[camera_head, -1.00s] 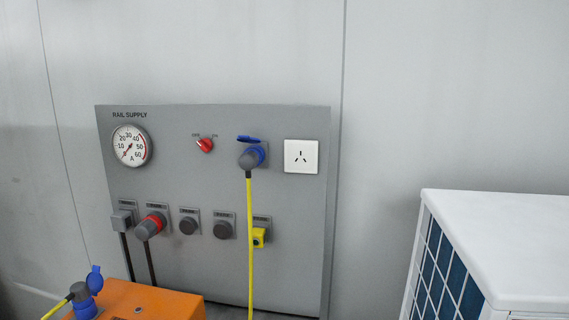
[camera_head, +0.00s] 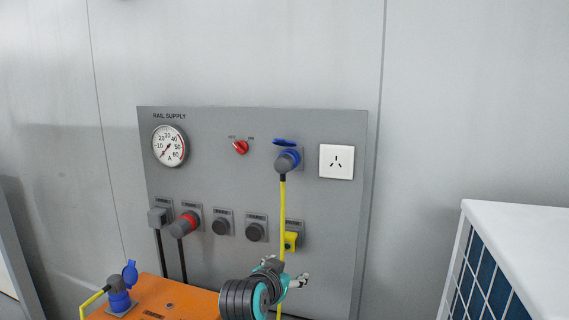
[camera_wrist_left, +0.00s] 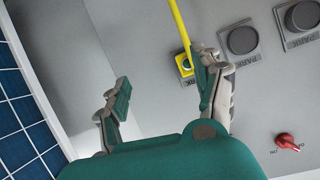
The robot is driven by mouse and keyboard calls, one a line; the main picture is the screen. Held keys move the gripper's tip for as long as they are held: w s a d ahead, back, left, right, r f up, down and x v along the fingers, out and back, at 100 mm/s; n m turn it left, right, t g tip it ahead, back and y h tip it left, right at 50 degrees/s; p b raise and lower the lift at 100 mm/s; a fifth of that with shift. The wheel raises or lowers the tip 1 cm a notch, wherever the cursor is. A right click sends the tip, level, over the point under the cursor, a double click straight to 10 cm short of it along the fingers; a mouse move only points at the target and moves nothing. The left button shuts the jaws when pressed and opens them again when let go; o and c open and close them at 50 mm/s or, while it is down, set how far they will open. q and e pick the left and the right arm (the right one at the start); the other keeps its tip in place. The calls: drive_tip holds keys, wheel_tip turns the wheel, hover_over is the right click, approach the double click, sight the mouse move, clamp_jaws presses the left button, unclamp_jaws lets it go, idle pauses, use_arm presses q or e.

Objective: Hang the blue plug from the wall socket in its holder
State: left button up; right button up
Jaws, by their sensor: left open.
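The blue plug (camera_head: 284,164) is in the blue wall socket (camera_head: 294,152) on the grey panel, under its raised blue lid. Its yellow cable (camera_head: 282,205) hangs straight down, and it also shows in the left wrist view (camera_wrist_left: 179,28). Below is a row of plug holders; two dark round ones (camera_head: 222,226) (camera_head: 256,231) look empty. A yellow fitting (camera_head: 291,240) sits at the row's right end, partly behind the cable. My left gripper (camera_head: 286,273) is open and empty below the plug, close to the cable. In the wrist view its fingers (camera_wrist_left: 162,85) are spread apart. My right gripper is not in view.
A grey plug (camera_head: 157,217) and a red-ringed plug (camera_head: 185,224) sit in the row's left holders. A gauge (camera_head: 169,146), red switch (camera_head: 240,147) and white outlet (camera_head: 336,161) are above. An orange box (camera_head: 160,302) stands lower left, a white unit (camera_head: 530,232) right.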

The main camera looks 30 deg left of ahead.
use_arm(q)
wheel_tip(320, 180, up, 13)
drive_tip(key=w+a+n+t, duration=0.1)
drive_tip(key=w+a+t, duration=0.1)
drive_tip(key=a, duration=0.1)
drive_tip(key=n+t+y, duration=0.1)
drive_tip(key=t, duration=0.1)
approach(281, 166)
drive_tip(key=x, duration=0.4)
drive_tip(key=shift+w+d+f, duration=0.1)
drive_tip(key=shift+w+f, duration=0.05)
